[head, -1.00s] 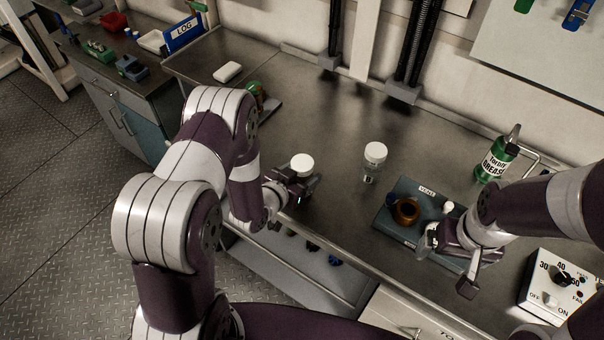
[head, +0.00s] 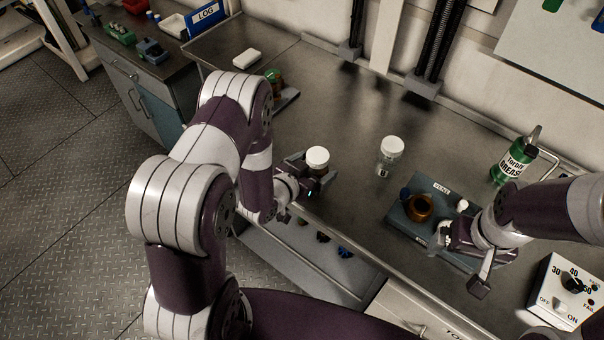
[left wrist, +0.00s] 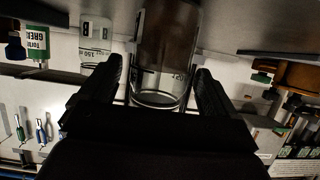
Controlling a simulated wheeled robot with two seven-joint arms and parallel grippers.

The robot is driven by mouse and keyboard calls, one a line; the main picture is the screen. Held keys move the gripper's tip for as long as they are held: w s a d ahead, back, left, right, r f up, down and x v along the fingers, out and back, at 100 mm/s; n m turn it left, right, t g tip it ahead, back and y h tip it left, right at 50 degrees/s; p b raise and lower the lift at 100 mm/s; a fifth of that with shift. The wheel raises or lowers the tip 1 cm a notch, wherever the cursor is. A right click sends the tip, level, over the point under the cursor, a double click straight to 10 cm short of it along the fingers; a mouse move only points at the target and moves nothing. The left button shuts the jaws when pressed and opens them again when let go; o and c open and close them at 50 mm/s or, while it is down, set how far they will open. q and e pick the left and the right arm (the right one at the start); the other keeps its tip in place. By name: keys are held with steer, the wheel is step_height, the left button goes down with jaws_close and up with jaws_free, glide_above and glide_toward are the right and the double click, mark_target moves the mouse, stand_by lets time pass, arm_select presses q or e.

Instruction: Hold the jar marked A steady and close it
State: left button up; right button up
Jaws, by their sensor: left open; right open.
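A clear jar with a white lid (head: 318,157) stands near the front edge of the bench, at my left gripper (head: 312,176). In the left wrist view, its glass body (left wrist: 165,60) is between the two open fingers, with a gap beside it. A second clear jar with a white lid (head: 391,150) stands further right, clear of both grippers. My right gripper (head: 464,260) is open and empty at the block's front right. I cannot make out a letter A on any jar.
A green grease can (head: 512,160) stands at the back right, and a dial box (head: 566,288) at the front right. The bench's middle back is clear.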

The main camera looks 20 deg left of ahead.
arm_select(q)
steer(key=v, duration=1)
steer(key=shift+s+r+b, duration=0.2)
steer(key=shift+s+b, duration=0.15)
steer(key=shift+a, duration=0.1)
steer(key=s+r+n+g+y, duration=0.3)
steer(key=s+r+g, duration=0.4)
steer(key=g, duration=0.4)
steer(key=shift+s+a+n+y, duration=0.25)
steer(key=shift+s+n+y, duration=0.15)
steer(key=shift+s+y, duration=0.4)
